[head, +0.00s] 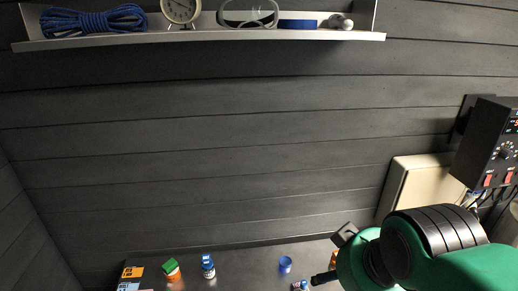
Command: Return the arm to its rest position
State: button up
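My green arm with a black ribbed joint (440,230) reaches in from the lower right corner. Its end points left and down over the right part of the dark bench. A grey angular piece (345,234) and a dark rod-like piece (323,278) stick out past the green link. They may be parts of my gripper, but the link hides most of that area. I cannot tell whether my gripper is open or shut, or whether it holds anything.
On the dark bench (235,271) stand a green-capped orange bottle (172,270), a blue-capped bottle (208,267), a blue cup-like thing (285,264) and a small blue-white item (300,285). A shelf (200,39) runs above. A beige box (412,182) and control box (490,145) are right.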

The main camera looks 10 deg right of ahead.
notch_tip(320, 180, down, 12)
jog(key=b, duration=1.1)
jog(key=shift+f+b, duration=0.2)
jog(key=shift+b, duration=0.1)
dwell(0.3)
